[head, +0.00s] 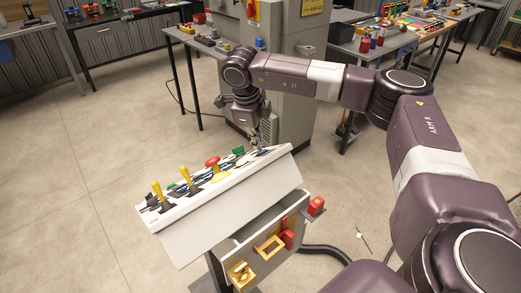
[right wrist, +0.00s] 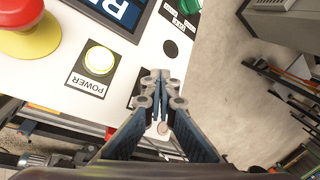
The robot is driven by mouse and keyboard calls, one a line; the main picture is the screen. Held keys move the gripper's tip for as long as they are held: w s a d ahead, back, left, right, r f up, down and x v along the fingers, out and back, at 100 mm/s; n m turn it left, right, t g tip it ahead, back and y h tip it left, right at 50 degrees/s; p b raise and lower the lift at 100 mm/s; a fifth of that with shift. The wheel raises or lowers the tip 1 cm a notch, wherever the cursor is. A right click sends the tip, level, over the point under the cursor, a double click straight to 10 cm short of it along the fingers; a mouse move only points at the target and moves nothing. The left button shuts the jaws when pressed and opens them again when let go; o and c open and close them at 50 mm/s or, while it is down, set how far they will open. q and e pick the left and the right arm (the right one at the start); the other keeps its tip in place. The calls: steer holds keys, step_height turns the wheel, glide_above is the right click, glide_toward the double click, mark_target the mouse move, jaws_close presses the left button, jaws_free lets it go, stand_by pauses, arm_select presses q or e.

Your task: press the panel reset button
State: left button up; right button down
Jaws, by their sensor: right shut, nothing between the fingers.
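The white sloped control panel (head: 222,205) stands in the middle of the head view. It carries yellow levers (head: 185,174), a red mushroom button (head: 212,162) and green parts. In the right wrist view the red mushroom button on its yellow base (right wrist: 25,38) is at the upper left. A pale lit round button (right wrist: 99,60) has a dark plate reading POWER. No readable reset label shows. My right gripper (right wrist: 160,75) is shut and empty, its tips over the panel's edge area, partly hiding a small dark plate. Contact cannot be told. My left gripper is not in view.
A grey machine cabinet (head: 294,125) stands behind my right arm. Benches with tools line the back. Open floor lies to the left.

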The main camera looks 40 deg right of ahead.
steer(key=shift+r, duration=0.1)
steer(key=shift+w+r+p, duration=0.4)
steer(key=shift+w+r, duration=0.1)
steer(key=shift+r, duration=0.05)
steer(key=shift+w+a+r+p, duration=0.1)
steer(key=shift+w+r+p, duration=0.6)
steer(key=shift+w+r, duration=0.25)
steer(key=shift+w+r+p, duration=0.65)
steer(key=shift+w+r, duration=0.05)
steer(key=shift+r, duration=0.3)
